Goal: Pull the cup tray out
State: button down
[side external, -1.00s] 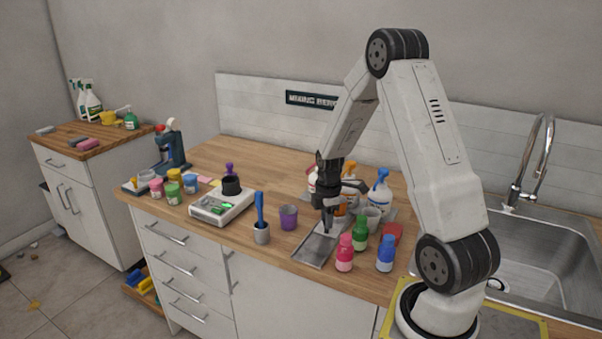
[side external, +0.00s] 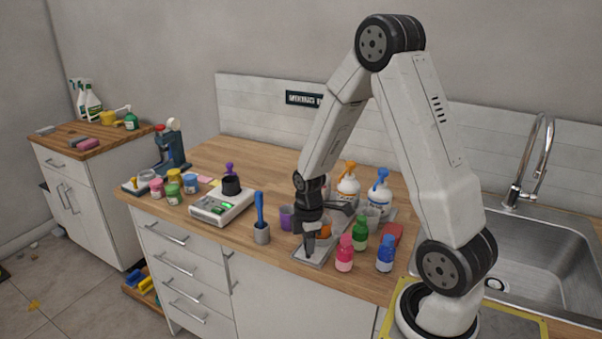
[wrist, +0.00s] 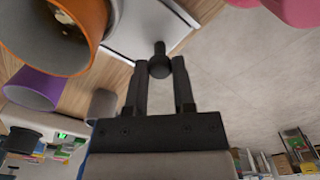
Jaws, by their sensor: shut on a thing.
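The cup tray (side external: 326,250) is a flat grey metal tray near the counter's front edge in the side view. In the wrist view its pale surface (wrist: 133,32) shows, with a black knob (wrist: 159,62) at its edge. My gripper (wrist: 160,77) is shut on that knob, one finger on each side. In the side view my gripper (side external: 309,253) points down at the tray's front end and hides part of it. An orange cup (side external: 324,231) shows behind my gripper, and a grey cup (side external: 372,218) stands farther back.
A purple cup (side external: 286,217) and a grey holder with a blue-handled tool (side external: 261,231) stand left. Spray bottles (side external: 379,195) stand behind.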

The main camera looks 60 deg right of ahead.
jog(key=shift+a, duration=0.4)
jog(key=shift+c, duration=2.2)
grip_release()
jog(key=shift+r, duration=3.9)
